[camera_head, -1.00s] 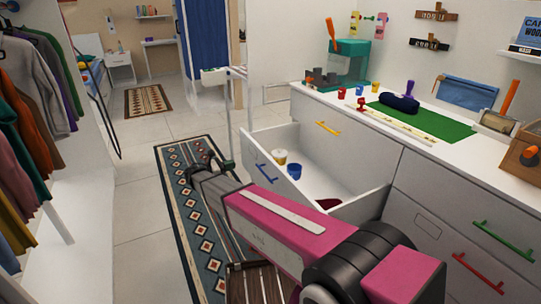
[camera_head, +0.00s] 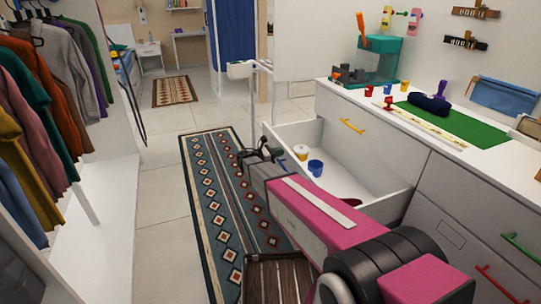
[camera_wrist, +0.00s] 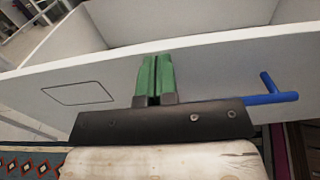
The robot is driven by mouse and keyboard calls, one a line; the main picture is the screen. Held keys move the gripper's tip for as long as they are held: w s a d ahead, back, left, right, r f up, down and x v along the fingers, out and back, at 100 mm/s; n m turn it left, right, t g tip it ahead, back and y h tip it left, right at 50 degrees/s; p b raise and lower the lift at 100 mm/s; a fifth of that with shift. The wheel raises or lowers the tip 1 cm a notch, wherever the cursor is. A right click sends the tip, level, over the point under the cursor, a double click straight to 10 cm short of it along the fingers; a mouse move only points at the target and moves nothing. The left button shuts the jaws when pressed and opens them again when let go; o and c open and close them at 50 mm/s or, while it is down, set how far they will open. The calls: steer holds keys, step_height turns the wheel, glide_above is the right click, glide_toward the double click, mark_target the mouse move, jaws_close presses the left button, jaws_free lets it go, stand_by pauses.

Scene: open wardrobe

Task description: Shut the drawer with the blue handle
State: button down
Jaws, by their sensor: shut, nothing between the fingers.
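The white drawer (camera_head: 303,134) stands pulled out from the cabinet. My gripper (camera_head: 262,150) is just outside the drawer front in the head view. In the wrist view its green fingers (camera_wrist: 155,75) are together and empty, pointing at the front, left of the handle. I cannot tell whether they touch it.
A blue cup (camera_head: 316,168) and a pale yellow-topped jar (camera_head: 301,152) stand inside the drawer. A patterned rug (camera_head: 215,190) lies on the floor in front. A rack of clothes (camera_head: 50,110) is at the left. A closed drawer with a yellow handle (camera_head: 352,125) is above.

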steer(key=shift+w+d, duration=0.2)
steer(key=shift+d, duration=0.45)
steer(key=x, duration=3.1)
steer(key=shift+f, duration=0.1)
